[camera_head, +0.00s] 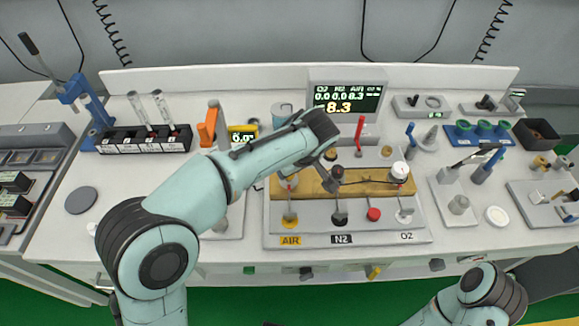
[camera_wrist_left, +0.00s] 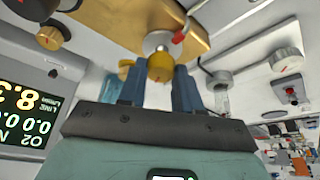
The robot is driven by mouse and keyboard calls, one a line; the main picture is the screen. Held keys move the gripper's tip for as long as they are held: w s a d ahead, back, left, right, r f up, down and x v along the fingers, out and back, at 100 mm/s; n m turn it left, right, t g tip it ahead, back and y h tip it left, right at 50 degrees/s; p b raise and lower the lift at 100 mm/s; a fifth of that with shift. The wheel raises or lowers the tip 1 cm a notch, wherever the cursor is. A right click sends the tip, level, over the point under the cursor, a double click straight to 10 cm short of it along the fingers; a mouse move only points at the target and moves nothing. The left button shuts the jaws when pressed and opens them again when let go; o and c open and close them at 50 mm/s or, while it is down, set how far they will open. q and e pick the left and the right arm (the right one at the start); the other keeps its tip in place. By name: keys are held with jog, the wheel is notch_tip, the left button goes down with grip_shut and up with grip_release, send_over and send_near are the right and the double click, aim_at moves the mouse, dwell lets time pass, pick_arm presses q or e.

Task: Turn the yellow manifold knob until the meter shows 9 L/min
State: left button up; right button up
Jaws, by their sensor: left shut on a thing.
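In the left wrist view the yellow knob (camera_wrist_left: 159,67) sits between the two blue fingers of my left gripper (camera_wrist_left: 160,76), which is shut on it. The knob is beside the brass manifold block (camera_wrist_left: 135,20).
The panel in front of the block bears AIR (camera_head: 290,241), N2 (camera_head: 341,239) and O2 labels. A red-handled lever (camera_head: 359,130) stands behind the block, a white knob (camera_head: 400,170) at its right. Orange (camera_head: 208,127) and blue (camera_head: 75,90) fixtures stand at the left.

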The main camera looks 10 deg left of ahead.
pick_arm(q)
jog(key=shift+w+d+n+g+y+p, duration=0.1)
jog(key=shift+n+g+y+p, duration=0.3)
jog(key=shift+n, duration=1.1)
jog(key=o, duration=1)
jog(key=shift+o, duration=0.2)
jog(key=p+v, duration=0.2)
jog(key=v, duration=1.1)
jog(key=shift+w+r, duration=0.15)
jog(key=shift+r, duration=0.1)
